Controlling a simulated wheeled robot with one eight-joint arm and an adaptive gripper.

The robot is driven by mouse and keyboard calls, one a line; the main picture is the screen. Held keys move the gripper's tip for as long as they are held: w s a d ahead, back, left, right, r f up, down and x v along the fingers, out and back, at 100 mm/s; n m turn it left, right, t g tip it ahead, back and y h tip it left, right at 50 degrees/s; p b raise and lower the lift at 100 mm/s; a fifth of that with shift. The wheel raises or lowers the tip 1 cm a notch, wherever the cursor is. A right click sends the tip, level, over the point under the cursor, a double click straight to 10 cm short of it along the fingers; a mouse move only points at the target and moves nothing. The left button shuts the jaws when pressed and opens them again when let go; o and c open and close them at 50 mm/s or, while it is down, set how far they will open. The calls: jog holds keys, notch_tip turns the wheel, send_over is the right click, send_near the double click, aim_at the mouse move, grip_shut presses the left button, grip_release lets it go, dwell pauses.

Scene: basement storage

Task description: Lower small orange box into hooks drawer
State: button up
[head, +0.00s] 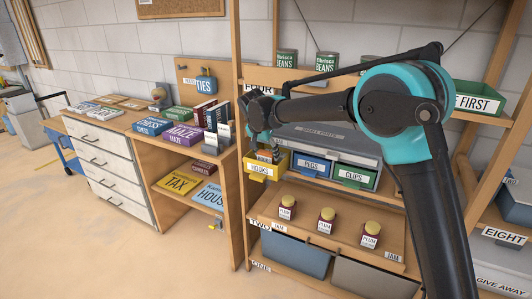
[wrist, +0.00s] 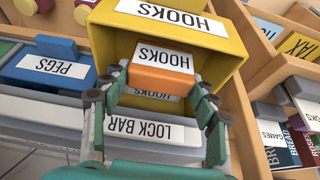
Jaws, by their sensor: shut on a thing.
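The small orange box (wrist: 160,80), with a white HOOKS label, is between the two fingers of my gripper (wrist: 158,88) in the wrist view. My gripper is shut on it. The yellow hooks drawer (wrist: 218,52) lies around and behind the box in that view, its HOOKS label upside down at the top. In the head view, the yellow drawer (head: 258,175) is pulled out on the shelf, and my gripper (head: 265,148) points down just above it. The box is mostly hidden there. I cannot tell whether it touches the drawer floor.
Blue PEGS drawer (head: 311,165) and green CLIPS drawer (head: 354,177) stand to the right. A grey lock bar (wrist: 150,135) shows close to the fingers. Several jam jars (head: 326,221) stand on the board below. A wooden upright (head: 239,120) borders the drawer on the left.

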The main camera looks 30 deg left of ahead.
jog(key=shift+f, duration=1.15)
dwell(0.7)
jog(key=o, duration=1.2)
jog(key=v, duration=1.2)
jog(key=shift+s, duration=0.15)
